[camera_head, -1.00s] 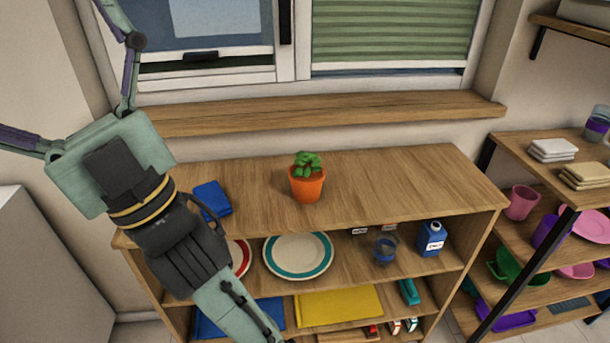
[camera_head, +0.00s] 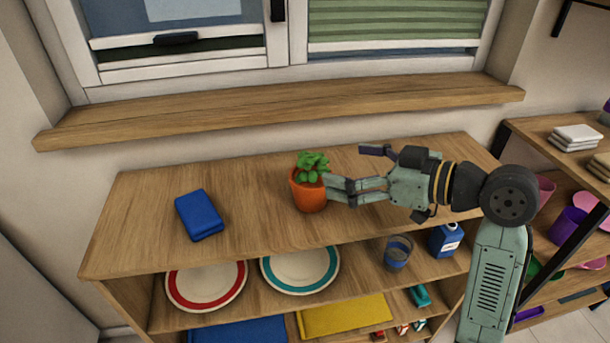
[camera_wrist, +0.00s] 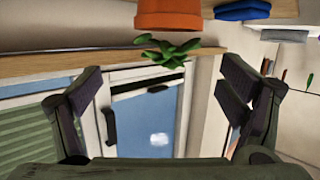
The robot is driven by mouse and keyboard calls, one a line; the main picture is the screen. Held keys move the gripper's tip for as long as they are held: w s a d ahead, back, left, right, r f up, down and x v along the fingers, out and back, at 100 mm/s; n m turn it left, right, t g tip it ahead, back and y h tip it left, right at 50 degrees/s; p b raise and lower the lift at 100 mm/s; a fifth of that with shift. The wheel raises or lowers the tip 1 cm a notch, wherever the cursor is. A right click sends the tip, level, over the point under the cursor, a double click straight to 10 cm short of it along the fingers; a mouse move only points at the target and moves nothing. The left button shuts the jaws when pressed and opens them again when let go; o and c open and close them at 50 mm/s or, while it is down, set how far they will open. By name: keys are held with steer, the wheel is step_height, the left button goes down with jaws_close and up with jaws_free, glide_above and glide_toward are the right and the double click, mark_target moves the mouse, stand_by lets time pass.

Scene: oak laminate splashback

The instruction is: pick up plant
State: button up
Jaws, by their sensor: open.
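The plant (camera_head: 312,188) is an orange pot with green leaves, standing on the top board of the wooden shelf unit (camera_head: 250,215). My gripper (camera_head: 342,188) is just right of the pot, reaching toward it from the right; its finger parts overlap the pot's right edge in the head view, and I cannot tell whether they touch. In the wrist view, my gripper (camera_wrist: 163,80) has its fingers spread wide with nothing between them. The plant (camera_wrist: 168,48) appears upside down at the top middle there, its pot cut off by the frame edge.
A blue folded cloth (camera_head: 199,215) lies left of the plant on the same board. The window sill (camera_head: 280,108) runs behind. Plates, a glass (camera_head: 397,250) and a blue bottle (camera_head: 445,239) stand on the shelf below. The board between cloth and plant is clear.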

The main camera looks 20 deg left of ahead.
mark_target(311, 174)
steer(key=a+f, duration=0.1)
steer(key=a+f+p, duration=0.1)
steer(key=shift+a+f+g, duration=0.1)
steer(key=shift+f+g, duration=0.2)
steer(key=shift+f+p+x, duration=0.2)
steer(key=shift+p+x, duration=0.3)
steer(key=shift+x, duration=0.95)
steer(key=shift+f+p+x, duration=0.15)
steer(key=shift+p+x, duration=0.3)
steer(key=shift+x, duration=1.05)
steer(key=shift+s, duration=0.2)
steer(key=shift+c, duration=0.5)
steer(key=c, duration=1.3)
steer(key=shift+c, duration=0.7)
steer(key=shift+r, duration=0.15)
